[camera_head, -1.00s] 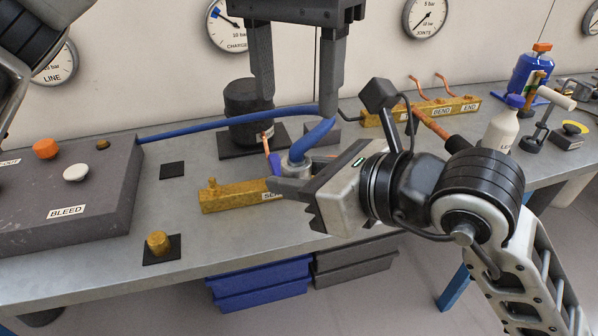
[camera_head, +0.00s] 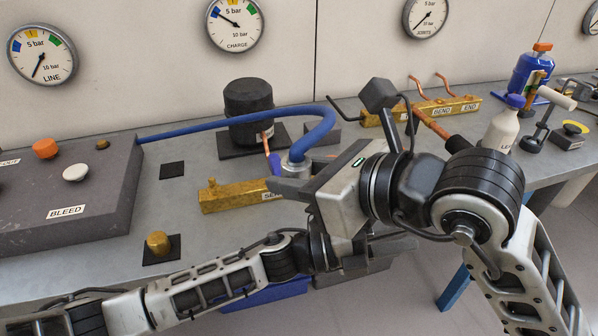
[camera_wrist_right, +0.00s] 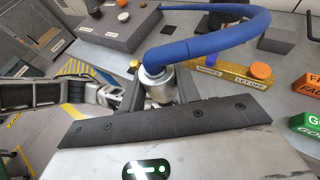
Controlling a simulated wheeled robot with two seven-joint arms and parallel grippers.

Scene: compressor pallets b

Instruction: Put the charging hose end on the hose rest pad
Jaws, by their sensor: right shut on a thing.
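The charging hose is blue, and its silver end (camera_head: 295,165) is near the right end of a brass block (camera_head: 235,195). My right gripper (camera_head: 284,178) is shut around this end. In the right wrist view, the silver end (camera_wrist_right: 157,84) is between the fingers, with the blue hose (camera_wrist_right: 205,43) bending up and right. Whether its underside touches anything is hidden. A bare dark square pad (camera_head: 172,170), likely the hose rest pad, lies left of the block. My left gripper (camera_head: 395,246) is low at the table's front edge, partly hidden behind the right one; its jaw opening is unclear.
A black compressor (camera_head: 248,110) stands behind the block. A grey BLEED box (camera_head: 75,190) fills the table's left side. A brass cap (camera_head: 158,242) sits on another dark pad near the front edge. A white bottle (camera_head: 502,128) stands at right.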

